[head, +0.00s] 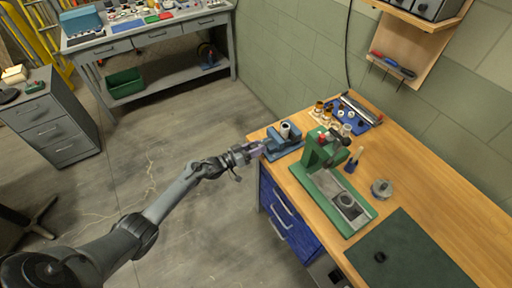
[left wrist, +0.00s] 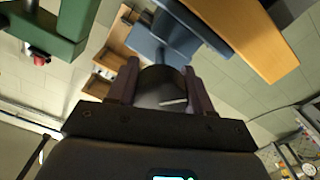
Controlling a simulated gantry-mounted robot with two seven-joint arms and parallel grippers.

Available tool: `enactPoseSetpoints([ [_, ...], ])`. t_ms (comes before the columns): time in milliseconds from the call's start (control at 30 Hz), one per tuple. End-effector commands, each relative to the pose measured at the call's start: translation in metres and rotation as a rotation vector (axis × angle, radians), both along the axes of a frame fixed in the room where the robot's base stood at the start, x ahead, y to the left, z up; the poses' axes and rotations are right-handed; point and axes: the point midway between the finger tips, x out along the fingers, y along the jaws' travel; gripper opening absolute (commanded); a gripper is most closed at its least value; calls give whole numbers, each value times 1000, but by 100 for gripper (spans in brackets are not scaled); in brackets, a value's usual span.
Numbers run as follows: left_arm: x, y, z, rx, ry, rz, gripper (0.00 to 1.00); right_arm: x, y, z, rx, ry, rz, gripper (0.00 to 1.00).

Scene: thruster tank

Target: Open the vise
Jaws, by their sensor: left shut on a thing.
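The blue vise (head: 284,148) sits at the left corner of the wooden workbench, with a pale cylinder (head: 285,130) standing upright at its jaws. My left gripper (head: 256,150) reaches in from the left to the vise's outer end. In the left wrist view my left gripper (left wrist: 160,90) has a finger on each side of a dark round knob (left wrist: 162,84), with a light bar across it, and is shut on it. The blue vise body (left wrist: 178,38) shows just beyond. The jaw gap cannot be made out. My right gripper is not in view.
A green press (head: 325,160) stands right of the vise on the workbench (head: 440,190). A blue tray (head: 360,114) with small parts lies behind it. A dark green mat (head: 410,255) covers the near bench. The floor left of the bench is clear.

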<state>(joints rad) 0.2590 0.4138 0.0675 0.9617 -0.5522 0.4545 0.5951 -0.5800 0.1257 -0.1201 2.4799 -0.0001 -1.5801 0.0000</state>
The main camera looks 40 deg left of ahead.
Motion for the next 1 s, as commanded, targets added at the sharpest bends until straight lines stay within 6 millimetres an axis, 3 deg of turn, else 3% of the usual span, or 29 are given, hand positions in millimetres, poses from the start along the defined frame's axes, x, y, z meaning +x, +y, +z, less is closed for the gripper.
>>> enactPoseSetpoints([
  [33, -3, 0, -9, 1, 19, 2, 20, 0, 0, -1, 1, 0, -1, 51],
  [133, -3, 0, -9, 2, 20, 1, 20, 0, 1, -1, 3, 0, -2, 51],
  [167, -3, 0, -9, 2, 20, 1, 55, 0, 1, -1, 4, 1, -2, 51],
  [300, -3, 0, -8, 2, 16, 2, 75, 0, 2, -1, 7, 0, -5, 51],
  [667, -4, 1, -3, 2, 8, 1, 75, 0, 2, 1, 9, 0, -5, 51],
  [1000, -46, 16, -4, 3, 10, 1, 75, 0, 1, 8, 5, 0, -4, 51],
])
